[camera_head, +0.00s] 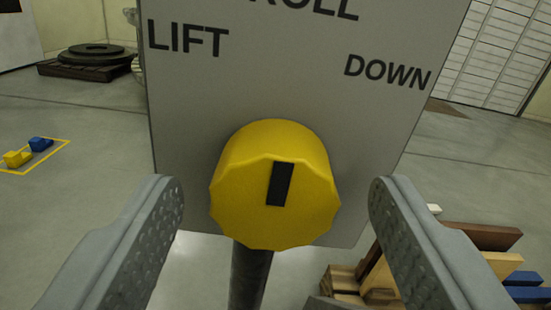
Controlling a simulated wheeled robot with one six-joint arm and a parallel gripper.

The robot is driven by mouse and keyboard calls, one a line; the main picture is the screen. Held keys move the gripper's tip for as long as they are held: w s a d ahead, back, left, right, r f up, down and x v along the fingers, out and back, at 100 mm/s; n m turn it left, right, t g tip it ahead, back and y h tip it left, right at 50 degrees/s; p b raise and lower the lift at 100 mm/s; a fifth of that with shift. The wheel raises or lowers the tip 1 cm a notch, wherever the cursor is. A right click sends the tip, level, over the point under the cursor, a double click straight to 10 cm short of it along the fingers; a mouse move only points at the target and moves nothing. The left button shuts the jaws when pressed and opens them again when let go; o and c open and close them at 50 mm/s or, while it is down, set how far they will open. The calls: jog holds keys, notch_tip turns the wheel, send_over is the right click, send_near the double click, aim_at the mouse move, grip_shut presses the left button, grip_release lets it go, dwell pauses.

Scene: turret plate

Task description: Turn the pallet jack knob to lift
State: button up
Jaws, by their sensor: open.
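The yellow knob (250,200) with a scalloped edge sits low on a grey control plate (180,120). Its black pointer mark (281,184) is near upright, tilted slightly so its top leans right. The word LIFT (188,39) is at upper left of the plate and DOWN (387,71) at upper right. My gripper (275,205) is open, with one grey finger on each side of the knob. Both fingers appear apart from the knob, with a gap on each side. The plate's top is cut off by the picture edge.
A dark post (251,275) stands below the knob. Wooden beams and blocks (485,236) lie at lower right. Small yellow and blue objects (40,144) lie on the floor at left. A round dark stack on a pallet (90,60) is behind. The floor at left is mostly clear.

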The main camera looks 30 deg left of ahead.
jog(key=shift+w+a, duration=0.2)
jog(key=c, duration=1)
jog(key=shift+n, duration=0.3)
jog(key=n, duration=0.4)
jog(key=shift+n, duration=2.6)
